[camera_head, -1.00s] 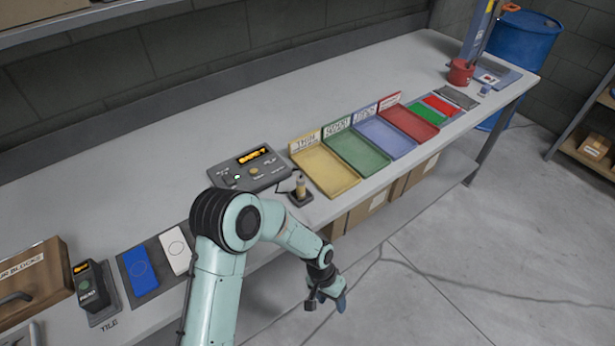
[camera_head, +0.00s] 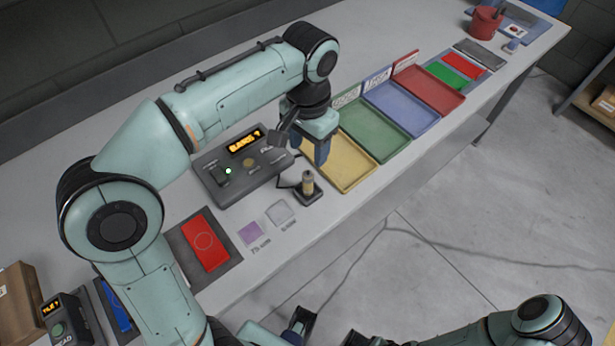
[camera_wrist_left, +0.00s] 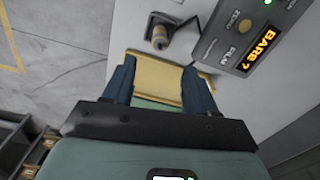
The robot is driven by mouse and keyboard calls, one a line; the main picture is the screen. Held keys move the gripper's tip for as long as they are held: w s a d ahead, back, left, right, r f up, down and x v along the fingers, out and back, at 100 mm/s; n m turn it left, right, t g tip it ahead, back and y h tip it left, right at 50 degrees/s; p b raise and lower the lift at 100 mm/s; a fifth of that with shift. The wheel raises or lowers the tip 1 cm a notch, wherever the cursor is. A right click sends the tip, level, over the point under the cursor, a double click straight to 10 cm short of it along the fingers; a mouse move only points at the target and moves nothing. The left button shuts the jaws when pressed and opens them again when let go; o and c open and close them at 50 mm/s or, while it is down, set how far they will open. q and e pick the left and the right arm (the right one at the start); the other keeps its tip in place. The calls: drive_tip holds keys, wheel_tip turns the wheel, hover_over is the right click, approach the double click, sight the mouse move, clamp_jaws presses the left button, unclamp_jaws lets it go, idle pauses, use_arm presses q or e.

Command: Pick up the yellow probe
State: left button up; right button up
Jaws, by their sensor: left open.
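The yellow probe (camera_head: 308,183) stands upright in a small dark holder (camera_head: 310,198) at the table's front edge, beside the grey meter. It also shows in the left wrist view (camera_wrist_left: 160,40), beyond the fingertips. My left gripper (camera_head: 320,150) is open and empty, pointing down over the yellow tray, behind the probe and apart from it. Its two blue fingers show in the wrist view (camera_wrist_left: 160,78) with the tray between and below them. Part of my right gripper (camera_head: 303,322) shows at the bottom edge; its jaws are not clear.
The grey meter (camera_head: 270,165) with a lit display is close to the left of the probe. Yellow (camera_head: 350,172), green (camera_head: 378,138), blue (camera_head: 402,108) and red (camera_head: 430,88) trays run to the right. A red tile (camera_head: 205,242) and small purple and clear squares lie nearer.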

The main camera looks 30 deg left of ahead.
sight(308, 174)
use_arm(q)
drive_tip(key=f+b, duration=0.1)
drive_tip(key=f, duration=0.5)
drive_tip(key=shift+s+f, duration=0.2)
drive_tip(key=shift+w+f+b, duration=0.1)
drive_tip(key=shift+f+b, duration=0.65)
drive_tip(key=shift+f, duration=2.15)
clamp_jaws()
